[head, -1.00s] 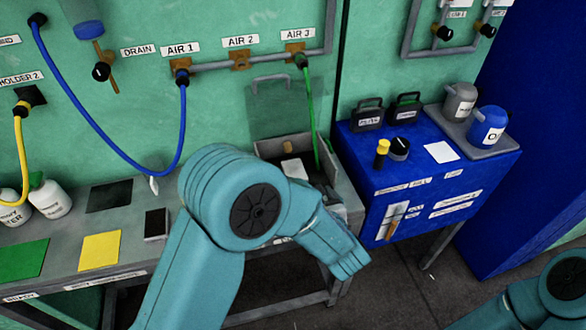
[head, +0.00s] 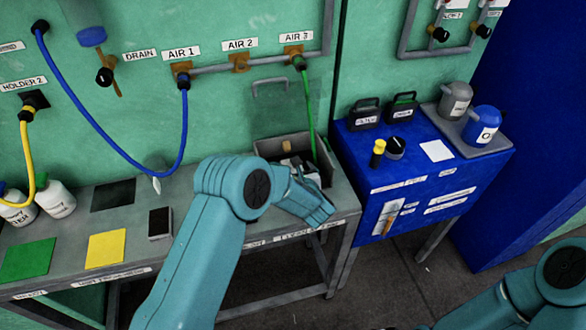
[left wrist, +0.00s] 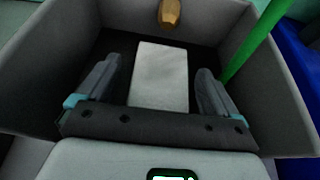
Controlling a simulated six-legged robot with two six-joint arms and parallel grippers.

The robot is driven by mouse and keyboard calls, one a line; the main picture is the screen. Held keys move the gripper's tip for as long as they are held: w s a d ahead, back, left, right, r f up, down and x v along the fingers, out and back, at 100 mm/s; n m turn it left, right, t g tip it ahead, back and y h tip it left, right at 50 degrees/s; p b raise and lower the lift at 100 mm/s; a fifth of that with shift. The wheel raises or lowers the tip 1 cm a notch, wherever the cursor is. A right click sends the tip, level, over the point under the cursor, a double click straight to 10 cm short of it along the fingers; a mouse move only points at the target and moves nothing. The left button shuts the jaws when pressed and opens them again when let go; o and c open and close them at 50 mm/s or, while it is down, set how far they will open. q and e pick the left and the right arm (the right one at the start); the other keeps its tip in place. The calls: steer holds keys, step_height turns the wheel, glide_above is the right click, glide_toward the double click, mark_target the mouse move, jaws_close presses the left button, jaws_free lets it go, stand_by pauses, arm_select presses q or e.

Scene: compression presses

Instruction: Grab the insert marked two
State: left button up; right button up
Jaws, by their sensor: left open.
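A pale grey-white rectangular block (left wrist: 160,75) lies in an open grey box (left wrist: 45,60) in the left wrist view. I see no mark on its face, so I cannot tell whether it is the insert marked two. My left gripper (left wrist: 160,88) is open, its dark fingers on either side of the block with gaps to both. In the head view the left gripper (head: 297,176) is at the box (head: 262,147) on the bench's right end, partly hidden by my wrist. My right arm shows at the lower right; its gripper is out of view.
A green hose (head: 309,110) drops into the box at the right. A brass piece (left wrist: 170,12) is at the box's back wall. A blue cabinet (head: 365,220) stands to the right. Yellow (head: 106,248) and green (head: 28,260) mats lie on the bench (head: 185,190).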

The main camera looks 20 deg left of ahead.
arm_select(q)
steer(key=shift+w+f, duration=0.1)
steer(key=c, duration=1.5)
